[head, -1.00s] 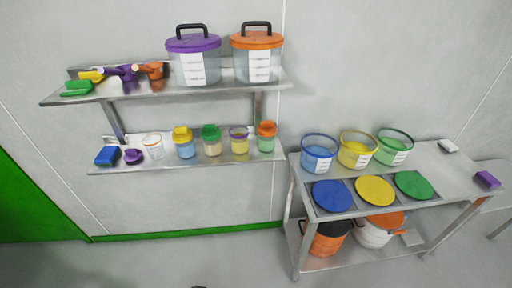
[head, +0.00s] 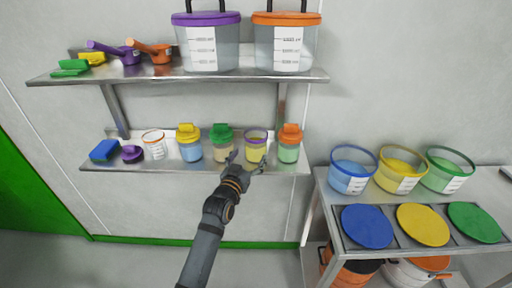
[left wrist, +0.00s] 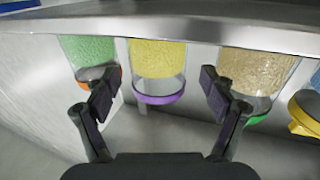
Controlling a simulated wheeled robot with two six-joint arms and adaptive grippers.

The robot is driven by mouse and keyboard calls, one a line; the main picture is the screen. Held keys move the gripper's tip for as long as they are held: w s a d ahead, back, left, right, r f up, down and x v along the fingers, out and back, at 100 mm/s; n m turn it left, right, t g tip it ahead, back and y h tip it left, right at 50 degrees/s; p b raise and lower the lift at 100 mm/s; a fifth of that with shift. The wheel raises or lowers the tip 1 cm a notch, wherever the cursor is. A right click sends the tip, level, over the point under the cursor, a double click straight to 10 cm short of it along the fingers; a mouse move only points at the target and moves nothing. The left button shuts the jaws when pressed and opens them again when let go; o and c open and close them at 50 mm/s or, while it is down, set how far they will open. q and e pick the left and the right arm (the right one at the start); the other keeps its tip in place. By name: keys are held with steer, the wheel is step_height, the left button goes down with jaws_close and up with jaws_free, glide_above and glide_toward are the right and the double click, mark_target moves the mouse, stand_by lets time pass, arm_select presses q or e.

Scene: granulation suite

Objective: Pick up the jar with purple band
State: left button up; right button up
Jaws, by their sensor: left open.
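The jar with the purple band (head: 256,146) stands on the lower wall shelf, with pale yellow contents. It stands between a jar with a green lid (head: 222,139) and a jar with an orange lid (head: 288,145). My left gripper (head: 248,163) is open just in front of it and covers its lower part. In the left wrist view, which is upside down, the jar (left wrist: 157,62) shows beyond and between my spread fingers (left wrist: 156,92); I cannot tell whether they flank it. My right gripper is out of view.
The lower shelf (head: 120,166) also holds a yellow-lidded jar (head: 189,143), a clear cup (head: 154,146), a purple lid (head: 132,154) and a blue block (head: 105,150). An upper shelf (head: 180,77) with large tubs overhangs it. A bench (head: 323,181) with bowls stands at right.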

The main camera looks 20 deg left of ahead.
arm_select(q)
steer(key=shift+w+f, duration=0.3)
steer(key=shift+w, duration=0.6)
steer(key=w, duration=0.3)
steer(key=w+p, duration=0.1)
steer(key=w, duration=0.1)
steer(key=shift+d, duration=0.25)
steer(key=shift+s+r, duration=0.1)
steer(key=c, duration=1.6)
step_height(320, 180, up, 10)
